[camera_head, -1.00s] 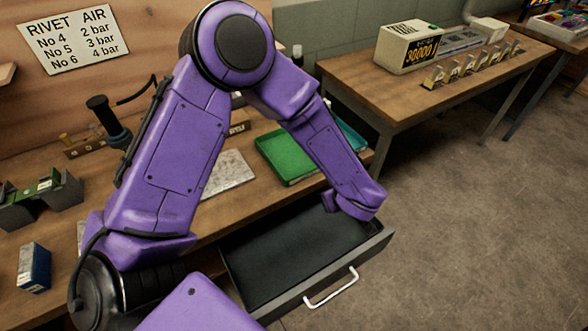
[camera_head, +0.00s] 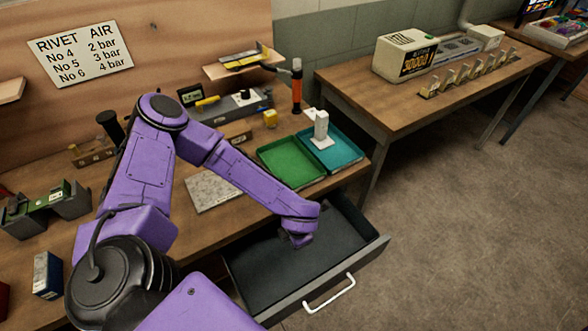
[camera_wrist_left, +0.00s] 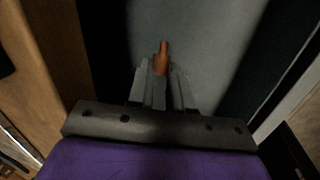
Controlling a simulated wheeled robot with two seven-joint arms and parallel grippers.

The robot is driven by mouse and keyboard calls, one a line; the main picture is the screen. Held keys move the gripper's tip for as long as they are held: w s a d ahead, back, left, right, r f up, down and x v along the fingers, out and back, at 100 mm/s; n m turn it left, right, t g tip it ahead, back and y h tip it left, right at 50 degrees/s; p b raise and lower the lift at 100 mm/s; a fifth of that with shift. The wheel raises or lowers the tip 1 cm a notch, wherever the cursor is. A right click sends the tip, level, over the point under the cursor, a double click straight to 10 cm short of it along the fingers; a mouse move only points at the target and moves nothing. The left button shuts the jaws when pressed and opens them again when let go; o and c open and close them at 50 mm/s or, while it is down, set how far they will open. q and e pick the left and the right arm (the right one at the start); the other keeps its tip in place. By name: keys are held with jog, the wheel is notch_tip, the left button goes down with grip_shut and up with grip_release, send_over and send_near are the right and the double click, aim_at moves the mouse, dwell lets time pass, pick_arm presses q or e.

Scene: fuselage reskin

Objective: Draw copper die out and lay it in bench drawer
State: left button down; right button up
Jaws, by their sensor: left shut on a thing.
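The copper die (camera_wrist_left: 162,58) is a small reddish-brown piece with a narrow tip, seen in the left wrist view between the fingers of my left gripper (camera_wrist_left: 158,75). My left gripper is shut on it. In the head view the gripper end (camera_head: 298,238) reaches over the open bench drawer (camera_head: 335,284); the die is hidden there by my arm. The drawer has a dark, bare floor and a white handle. In the left wrist view the die is over the drawer's grey floor; I cannot tell whether it touches. My right gripper is not in view.
A green tray (camera_head: 283,178) and a teal tray (camera_head: 347,160) with a white upright piece stand on the workbench above the drawer. A grey speckled plate (camera_head: 205,196) lies to their left. A second table (camera_head: 445,90) stands at the back right.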

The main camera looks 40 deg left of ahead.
pick_arm(q)
jog(key=b+x, duration=0.2)
jog(key=d+b+x, duration=0.1)
jog(key=b+x, duration=0.1)
jog(key=x, duration=0.1)
jog(key=s+b+x, duration=0.1)
jog(key=b+x, duration=0.1)
jog(key=x, duration=0.1)
jog(key=shift+d+f+b, duration=0.25)
jog(key=shift+f+b, duration=0.1)
jog(key=c, duration=1)
grip_release()
jog(key=shift+o, duration=0.2)
jog(key=shift+r, duration=0.15)
jog(key=p+v, duration=0.2)
jog(key=v, duration=0.1)
jog(key=a+p+v, duration=0.1)
jog(key=p+v, duration=0.1)
jog(key=p, duration=0.1)
jog(key=w+p+v, duration=0.1)
jog(key=p+v, duration=0.2)
jog(key=shift+a+r, duration=0.25)
jog(key=shift+r, duration=0.35)
jog(key=shift+f, duration=0.1)
